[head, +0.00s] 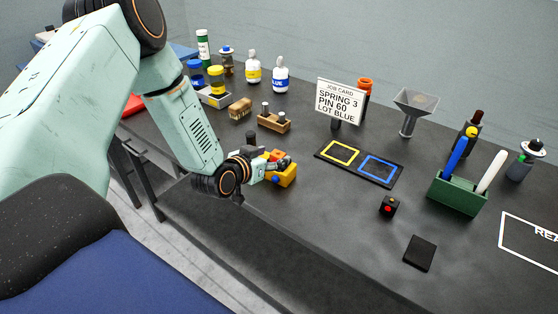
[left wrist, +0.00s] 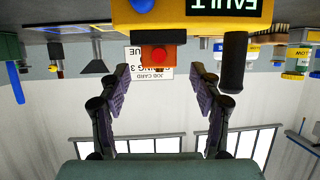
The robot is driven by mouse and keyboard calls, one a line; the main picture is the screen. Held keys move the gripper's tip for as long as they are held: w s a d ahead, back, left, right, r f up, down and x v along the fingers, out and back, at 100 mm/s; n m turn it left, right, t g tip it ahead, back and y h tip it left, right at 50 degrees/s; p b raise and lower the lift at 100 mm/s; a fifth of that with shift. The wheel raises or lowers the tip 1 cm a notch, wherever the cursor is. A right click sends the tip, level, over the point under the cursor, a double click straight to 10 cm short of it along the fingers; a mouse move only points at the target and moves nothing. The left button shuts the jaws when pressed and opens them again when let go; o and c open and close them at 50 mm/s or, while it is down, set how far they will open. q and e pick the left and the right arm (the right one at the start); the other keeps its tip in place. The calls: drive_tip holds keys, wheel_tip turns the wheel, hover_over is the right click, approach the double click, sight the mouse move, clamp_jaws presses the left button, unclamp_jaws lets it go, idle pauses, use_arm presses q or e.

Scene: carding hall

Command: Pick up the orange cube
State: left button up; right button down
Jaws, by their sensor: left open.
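A small orange cube (head: 277,154) is at the yellow box (head: 285,178) near the table's left front edge. My right gripper is out of view.
A black post (left wrist: 235,62) stands on the box beside the cube. Behind are a wooden block with pegs (head: 273,123), a brush (head: 240,108) and a job card (head: 340,100). A black tray with yellow and blue outlines (head: 348,171) lies to the right.

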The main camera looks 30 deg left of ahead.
sight(278, 153)
use_arm(q)
drive_tip(key=x, duration=0.3)
drive_tip(key=shift+w+d, duration=0.1)
drive_tip(key=shift+w+f, duration=0.2)
drive_tip(key=shift+w, duration=0.15)
drive_tip(key=shift+s+d+r, duration=0.1)
drive_tip(key=shift+r, duration=0.1)
drive_tip(key=c, duration=0.3)
drive_tip(key=shift+a+f, duration=0.15)
drive_tip(key=shift+a, duration=0.1)
drive_tip(key=c, duration=0.5)
drive_tip(key=shift+d, duration=0.1)
clamp_jaws()
